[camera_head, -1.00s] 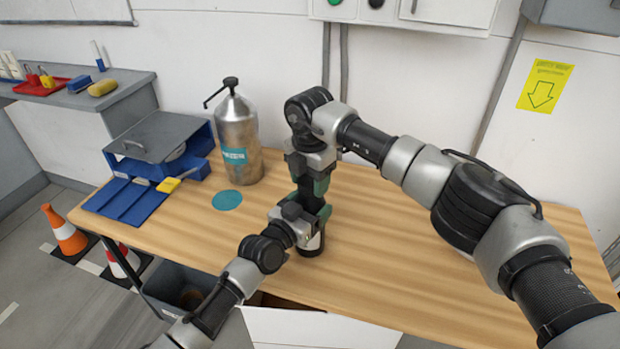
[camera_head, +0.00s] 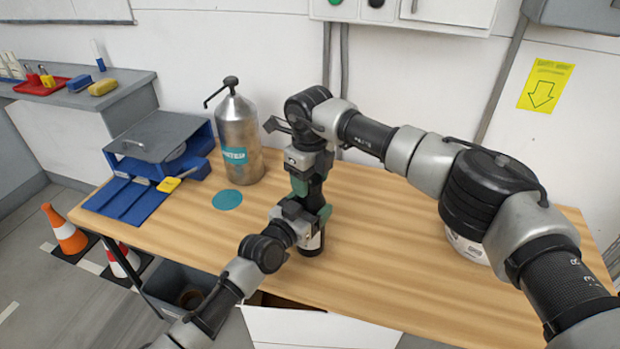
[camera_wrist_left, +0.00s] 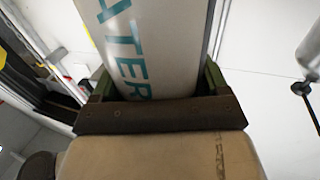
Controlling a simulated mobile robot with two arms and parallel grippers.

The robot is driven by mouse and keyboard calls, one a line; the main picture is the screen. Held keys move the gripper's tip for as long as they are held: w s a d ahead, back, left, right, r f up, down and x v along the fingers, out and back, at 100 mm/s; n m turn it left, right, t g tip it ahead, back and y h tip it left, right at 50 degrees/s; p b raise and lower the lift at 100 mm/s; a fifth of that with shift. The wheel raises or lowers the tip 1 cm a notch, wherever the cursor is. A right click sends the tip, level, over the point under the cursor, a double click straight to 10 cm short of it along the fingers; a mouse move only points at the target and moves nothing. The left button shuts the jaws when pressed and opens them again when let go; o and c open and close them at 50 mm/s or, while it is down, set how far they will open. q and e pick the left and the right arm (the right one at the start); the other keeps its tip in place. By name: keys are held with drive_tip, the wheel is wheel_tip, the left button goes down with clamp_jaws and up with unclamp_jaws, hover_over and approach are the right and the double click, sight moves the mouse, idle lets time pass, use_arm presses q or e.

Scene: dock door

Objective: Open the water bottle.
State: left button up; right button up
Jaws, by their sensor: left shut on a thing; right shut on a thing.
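The water bottle (camera_head: 312,246) stands upright at the middle of the wooden table, mostly hidden by my grippers. Its light side with teal letters fills the upper middle of the left wrist view (camera_wrist_left: 150,50). My left gripper (camera_head: 306,214) comes in from the front left and is shut around the bottle's body. My right gripper (camera_head: 306,178) points down from above and is shut on the top of the bottle. The cap is hidden between its fingers, so I cannot tell how loose it is.
A metal pump canister (camera_head: 239,140) stands behind left, near a teal disc (camera_head: 227,200). A blue tray stand (camera_head: 128,200) is at the table's left end. A white round object (camera_head: 466,248) shows partly under my right arm. The table's right side is mostly clear.

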drive_tip(key=n, duration=0.8)
drive_tip(key=shift+n, duration=0.4)
drive_tip(key=n, duration=0.9)
drive_tip(key=shift+r+n, duration=0.1)
drive_tip(key=shift+n, duration=0.2)
drive_tip(key=shift+r, duration=0.15)
drive_tip(key=shift+r, duration=0.95)
